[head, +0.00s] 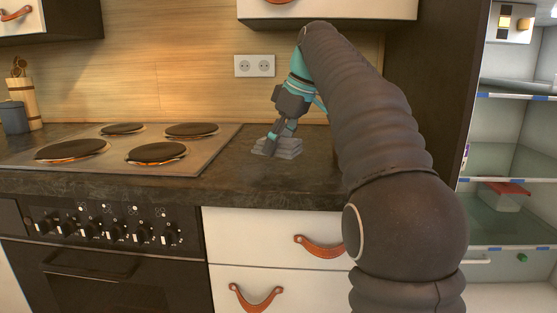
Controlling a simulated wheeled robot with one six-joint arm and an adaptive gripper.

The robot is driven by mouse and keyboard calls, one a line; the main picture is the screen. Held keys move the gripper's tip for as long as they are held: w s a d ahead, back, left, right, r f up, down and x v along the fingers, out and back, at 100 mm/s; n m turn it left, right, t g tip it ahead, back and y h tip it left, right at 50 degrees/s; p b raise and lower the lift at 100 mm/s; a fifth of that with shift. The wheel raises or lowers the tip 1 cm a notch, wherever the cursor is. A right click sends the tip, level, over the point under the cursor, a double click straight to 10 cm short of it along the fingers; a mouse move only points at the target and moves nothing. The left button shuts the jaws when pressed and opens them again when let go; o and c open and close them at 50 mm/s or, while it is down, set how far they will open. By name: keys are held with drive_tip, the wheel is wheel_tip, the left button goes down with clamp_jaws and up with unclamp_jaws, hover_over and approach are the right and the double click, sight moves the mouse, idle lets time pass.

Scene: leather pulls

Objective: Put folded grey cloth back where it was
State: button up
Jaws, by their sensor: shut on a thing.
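The folded grey cloth (287,148) is a small layered stack on the dark countertop, right of the stove. My gripper (271,142) points down at the left part of the cloth and is shut on it. The cloth appears to be at counter level; I cannot tell whether it touches the counter all along its underside. My own dark arm comes from the lower right and hides the counter to the right of the cloth.
A stove top (120,146) with several round plates lies to the left. A wall socket (254,66) is behind. A dark countertop (235,165) strip is free between stove and cloth. An open fridge (505,160) stands at right; drawers with leather pulls (320,246) are below.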

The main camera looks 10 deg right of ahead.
sight(278, 168)
drive_tip(key=shift+f+b, duration=0.4)
drive_tip(key=shift+f, duration=1.2)
drive_tip(key=shift+f, duration=0.1)
drive_tip(key=shift+f, duration=0.1)
drive_tip(key=o, duration=1.1)
drive_tip(key=p+v, duration=0.3)
drive_tip(key=v, duration=0.7)
drive_tip(key=shift+w+r, duration=0.1)
drive_tip(key=shift+r, duration=0.2)
drive_tip(key=shift+v, duration=0.95)
